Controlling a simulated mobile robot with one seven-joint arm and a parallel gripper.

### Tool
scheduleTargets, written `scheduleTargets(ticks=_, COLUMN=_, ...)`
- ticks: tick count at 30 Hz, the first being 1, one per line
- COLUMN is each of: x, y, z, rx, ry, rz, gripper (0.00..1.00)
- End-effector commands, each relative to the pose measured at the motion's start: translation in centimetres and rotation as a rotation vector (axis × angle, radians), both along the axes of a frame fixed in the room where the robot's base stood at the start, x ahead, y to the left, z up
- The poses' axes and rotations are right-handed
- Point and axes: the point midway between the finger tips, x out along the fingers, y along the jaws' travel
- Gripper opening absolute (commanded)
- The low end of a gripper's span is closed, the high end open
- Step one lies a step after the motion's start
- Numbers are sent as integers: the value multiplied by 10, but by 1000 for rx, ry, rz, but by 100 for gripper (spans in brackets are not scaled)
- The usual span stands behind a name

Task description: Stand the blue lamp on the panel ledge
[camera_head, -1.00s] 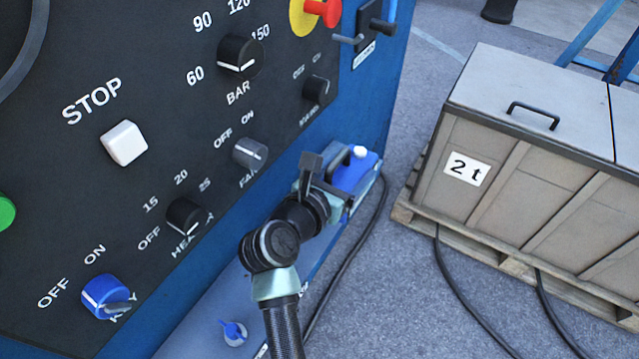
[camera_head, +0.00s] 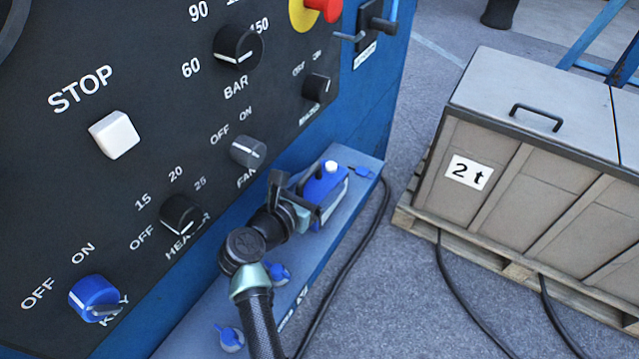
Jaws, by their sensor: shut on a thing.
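The blue lamp (camera_head: 325,184), a blue box with a white knob on top and a dark handle, is at the far right part of the panel ledge (camera_head: 203,316). My gripper (camera_head: 303,203) is shut on it from the left side. The lamp looks close to upright. Its underside and the fingertips are partly hidden, so I cannot tell whether the lamp rests on the ledge or hangs just above it. The ledge is a long blue shelf below the black control panel (camera_head: 60,170).
The panel's knobs are close on the left. A black cable (camera_head: 350,265) runs along the floor; a crate (camera_head: 530,150) stands right.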

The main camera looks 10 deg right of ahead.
Motion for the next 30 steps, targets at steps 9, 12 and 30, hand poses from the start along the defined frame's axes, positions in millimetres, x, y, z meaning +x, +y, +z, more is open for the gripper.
scheduleTargets(ticks=9, x=0, y=-1, z=-2, rx=0, ry=0, rz=-1, gripper=83)
scheduleTargets(ticks=12, x=0, y=-1, z=-1, rx=0, ry=0, rz=-1, gripper=100)
scheduleTargets(ticks=30, x=-35, y=36, z=17, rx=-1, ry=0, rz=3, gripper=100)
